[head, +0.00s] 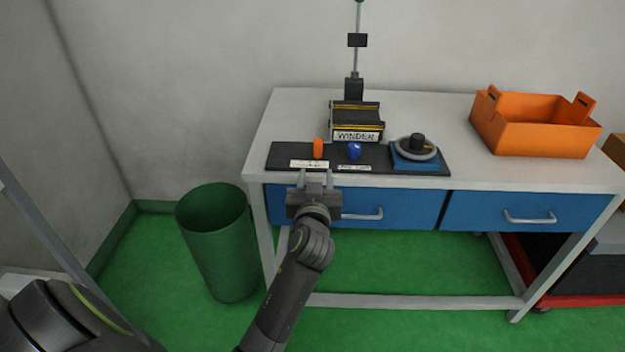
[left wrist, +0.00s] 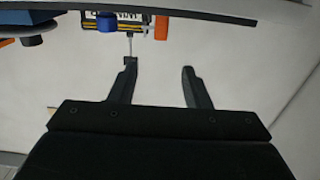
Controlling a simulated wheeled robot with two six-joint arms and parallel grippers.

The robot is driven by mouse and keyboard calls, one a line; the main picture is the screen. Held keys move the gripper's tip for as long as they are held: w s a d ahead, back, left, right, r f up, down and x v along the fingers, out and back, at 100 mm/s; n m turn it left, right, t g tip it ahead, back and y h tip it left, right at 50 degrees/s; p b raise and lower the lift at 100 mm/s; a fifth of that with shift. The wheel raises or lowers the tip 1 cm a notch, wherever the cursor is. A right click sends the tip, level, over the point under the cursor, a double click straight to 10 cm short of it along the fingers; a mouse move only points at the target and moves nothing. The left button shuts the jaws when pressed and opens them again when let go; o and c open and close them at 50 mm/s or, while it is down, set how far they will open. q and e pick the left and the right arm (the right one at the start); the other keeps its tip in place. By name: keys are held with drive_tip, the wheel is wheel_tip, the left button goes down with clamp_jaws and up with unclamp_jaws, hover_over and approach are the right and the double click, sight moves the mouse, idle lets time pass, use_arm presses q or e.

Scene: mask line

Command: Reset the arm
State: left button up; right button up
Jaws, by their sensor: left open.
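My left gripper (head: 316,180) is open and empty in front of the table's front edge, just short of the dark mat. Its two spread fingers (left wrist: 158,85) also show in the left wrist view, with nothing between them. An orange knob (head: 318,148) and a blue knob (head: 354,151) stand on the dark mat (head: 285,156), beyond the gripper. In the left wrist view the orange knob (left wrist: 161,27) and the blue knob (left wrist: 107,21) appear upside down near the top. My right gripper is in neither view.
A black device marked WINDER (head: 356,120) stands behind the knobs. A blue-based dial (head: 415,153) is at the mat's right end. An orange crate (head: 530,138) sits on the table's right. A green bin (head: 222,245) stands left of the table (head: 480,175), with blue drawers (head: 405,208) below.

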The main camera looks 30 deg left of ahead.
use_arm(q)
drive_tip(key=s+f+m+g+h+p, duration=0.2)
drive_tip(key=s+f, duration=0.2)
drive_tip(key=f, duration=0.7)
drive_tip(key=s+f+m+g+h+p, duration=0.1)
drive_tip(key=s+f+g+h+p, duration=0.2)
drive_tip(key=f, duration=0.8)
drive_tip(key=s+f+m+g+h+p, duration=0.15)
drive_tip(key=s+f, duration=0.35)
drive_tip(key=f, duration=0.6)
drive_tip(key=s+f+g+p, duration=0.1)
drive_tip(key=s+f, duration=0.4)
drive_tip(key=s, duration=0.7)
drive_tip(key=s+f+g+p, duration=0.2)
drive_tip(key=s+f+g, duration=0.2)
drive_tip(key=s, duration=0.9)
drive_tip(key=s+f+g+p, duration=0.1)
drive_tip(key=s+f+g, duration=0.2)
drive_tip(key=s, duration=0.9)
wheel_tip(320, 180, down, 3)
drive_tip(key=shift+s+a+f+h+p, duration=0.2)
drive_tip(key=shift+s+a+h+p, duration=0.15)
drive_tip(key=shift+p, duration=0.05)
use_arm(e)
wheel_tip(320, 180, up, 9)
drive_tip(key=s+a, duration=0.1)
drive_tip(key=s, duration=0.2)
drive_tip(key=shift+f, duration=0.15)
